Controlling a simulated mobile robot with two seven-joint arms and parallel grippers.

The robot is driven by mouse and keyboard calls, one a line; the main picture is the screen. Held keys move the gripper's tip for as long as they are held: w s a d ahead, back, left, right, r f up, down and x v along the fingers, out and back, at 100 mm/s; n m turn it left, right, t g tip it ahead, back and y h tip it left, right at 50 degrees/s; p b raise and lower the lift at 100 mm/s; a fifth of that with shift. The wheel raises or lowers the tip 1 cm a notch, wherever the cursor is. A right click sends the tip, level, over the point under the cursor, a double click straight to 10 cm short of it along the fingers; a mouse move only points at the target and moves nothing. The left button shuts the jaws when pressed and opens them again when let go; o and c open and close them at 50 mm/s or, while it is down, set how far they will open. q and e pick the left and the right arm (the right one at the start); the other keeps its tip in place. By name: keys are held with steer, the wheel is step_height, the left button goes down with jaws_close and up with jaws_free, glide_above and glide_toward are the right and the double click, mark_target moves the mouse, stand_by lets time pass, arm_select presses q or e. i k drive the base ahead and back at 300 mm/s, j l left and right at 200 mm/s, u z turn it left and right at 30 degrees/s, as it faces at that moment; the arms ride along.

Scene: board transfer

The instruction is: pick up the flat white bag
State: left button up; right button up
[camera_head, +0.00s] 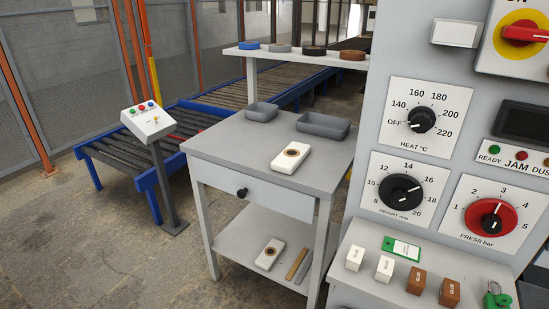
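A white bag-like pack with a round dark and tan mark (291,157) lies flat on the grey top of the workbench (225,150), near its front right. A second, similar white pack with a round mark (270,253) lies on the bench's lower shelf (240,243). I cannot read any wording on either pack, so I cannot tell which is the named bag. Neither of my grippers shows in the head view, and nothing is seen touching the packs.
Two grey trays (323,125) (262,112) stand behind the upper pack. The bench has a drawer with a black knob (242,193). A machine panel with dials (400,188) stands close on the right. A control post (148,122) and roller conveyor (105,155) are left.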

mark_target(289, 160)
steer(key=i+j, duration=0.15)
steer(key=j, duration=0.2)
steer(key=i+j+z, duration=0.15)
steer(key=j, duration=0.2)
steer(key=i+j, duration=0.2)
steer(key=j, duration=0.15)
steer(key=i+j+z, duration=0.1)
steer(key=j, duration=0.25)
